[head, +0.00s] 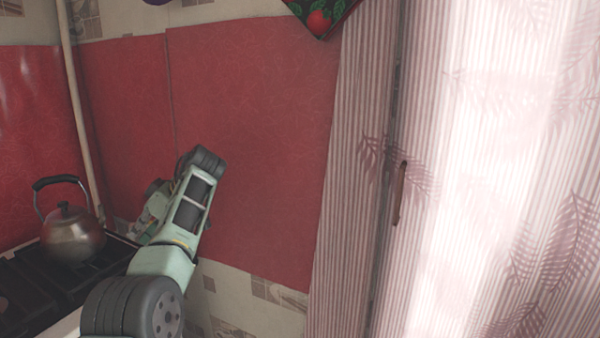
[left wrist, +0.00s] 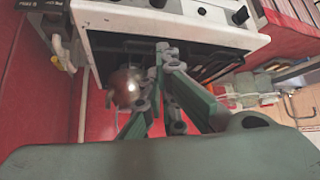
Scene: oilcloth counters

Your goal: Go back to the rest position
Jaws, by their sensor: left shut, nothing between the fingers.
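My left arm rises from the bottom of the head view, beside the stove. My left gripper (head: 148,212) shows small and partly hidden behind my own arm links, near the red wall panel. In the left wrist view my left gripper (left wrist: 165,52) has its green fingers brought together at the tips, with nothing between them. The fingers appear in front of the stove top in that view, and I cannot tell the exact gap. My right gripper is in neither view.
A metal kettle (head: 72,236) with a dark handle stands on the black stove (head: 40,290) at the left; the kettle also shows in the left wrist view (left wrist: 126,88). A red wall panel (head: 265,130) is behind the arm. A striped curtain (head: 350,200) hangs at the right.

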